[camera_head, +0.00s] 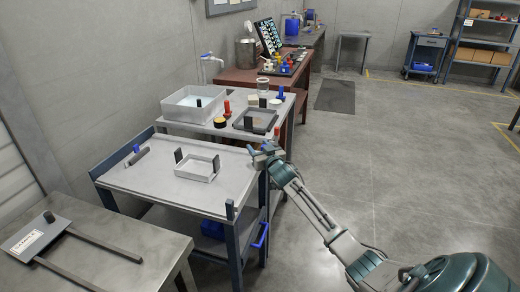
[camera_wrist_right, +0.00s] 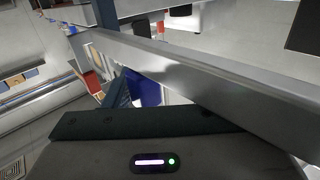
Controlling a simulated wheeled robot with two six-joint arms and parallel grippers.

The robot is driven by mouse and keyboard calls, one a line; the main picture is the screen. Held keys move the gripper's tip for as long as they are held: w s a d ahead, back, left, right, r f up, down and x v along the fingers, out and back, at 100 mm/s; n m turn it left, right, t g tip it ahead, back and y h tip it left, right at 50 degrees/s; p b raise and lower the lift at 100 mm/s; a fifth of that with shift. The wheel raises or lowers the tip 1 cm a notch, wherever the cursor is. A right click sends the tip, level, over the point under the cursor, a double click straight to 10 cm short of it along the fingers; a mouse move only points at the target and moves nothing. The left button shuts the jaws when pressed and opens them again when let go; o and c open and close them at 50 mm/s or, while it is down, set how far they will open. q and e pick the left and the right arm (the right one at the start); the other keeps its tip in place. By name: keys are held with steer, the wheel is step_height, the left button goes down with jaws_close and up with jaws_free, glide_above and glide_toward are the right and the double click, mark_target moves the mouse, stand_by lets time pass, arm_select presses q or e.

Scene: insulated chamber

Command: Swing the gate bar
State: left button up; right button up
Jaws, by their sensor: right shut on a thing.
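My right gripper (camera_head: 266,152) is at the back right corner of the grey-topped trolley, its arm coming in from the lower right. It is shut on what looks like the gate bar. In the right wrist view a long pale metal bar (camera_wrist_right: 190,68), likely the gate bar, slants across in front of the dark gripper body, beside a blue-grey post (camera_wrist_right: 105,14). In the head view the gripper hides where the jaws meet the bar. My left gripper is not in view.
The trolley (camera_head: 125,183) carries a shallow white tray (camera_head: 197,174) with dark handles and a dark rod (camera_head: 138,156). Behind it, a light table holds a white basin (camera_head: 178,105) and small items. A bench (camera_head: 150,250) stands at the front left. The floor to the right is open.

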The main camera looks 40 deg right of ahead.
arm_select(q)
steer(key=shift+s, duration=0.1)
arm_select(e)
steer(key=shift+a+r, duration=0.15)
steer(key=shift+r, duration=0.05)
steer(key=shift+s+f, duration=0.15)
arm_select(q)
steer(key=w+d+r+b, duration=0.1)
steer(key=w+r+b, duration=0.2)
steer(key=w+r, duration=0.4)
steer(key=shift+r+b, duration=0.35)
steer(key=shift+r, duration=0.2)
arm_select(e)
steer(key=v, duration=1)
steer(key=shift+s, duration=0.2)
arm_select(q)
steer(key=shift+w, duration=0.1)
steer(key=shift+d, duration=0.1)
